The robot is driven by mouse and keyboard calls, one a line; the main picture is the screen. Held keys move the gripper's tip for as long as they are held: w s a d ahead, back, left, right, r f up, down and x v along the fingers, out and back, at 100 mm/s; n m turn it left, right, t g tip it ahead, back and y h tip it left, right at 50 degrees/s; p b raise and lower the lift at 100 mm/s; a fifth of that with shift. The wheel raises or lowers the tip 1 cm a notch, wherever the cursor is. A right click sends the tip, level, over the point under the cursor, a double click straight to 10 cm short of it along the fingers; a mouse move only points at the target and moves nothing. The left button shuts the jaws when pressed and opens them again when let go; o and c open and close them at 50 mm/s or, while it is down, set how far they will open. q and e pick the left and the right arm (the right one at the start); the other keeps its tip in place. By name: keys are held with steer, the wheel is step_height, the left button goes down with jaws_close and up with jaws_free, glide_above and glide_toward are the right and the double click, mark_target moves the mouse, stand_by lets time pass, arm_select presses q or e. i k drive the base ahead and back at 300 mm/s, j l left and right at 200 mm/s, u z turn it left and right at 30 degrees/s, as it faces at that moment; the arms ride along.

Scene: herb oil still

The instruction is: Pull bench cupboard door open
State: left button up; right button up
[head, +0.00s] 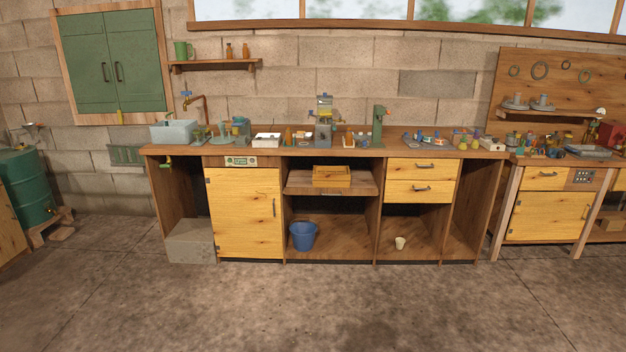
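The bench (330,153) stands against the block wall across the middle of the head view. Its cupboard door (242,215) is a yellow wooden panel at the bench's left, and it is shut. The door has a dark vertical handle (274,208) near its right edge and dark hinges at its left edge. A small light panel (241,161) sits just above the door. Neither of my grippers is in view, so I cannot see their states.
A grey block (190,242) stands on the floor just left of the door. A blue bucket (303,236) sits on the low shelf right of it. A second bench (548,216) with another yellow door is at the right. The concrete floor (320,308) in front is clear.

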mark_target(245, 203)
steer(key=i, duration=1.65)
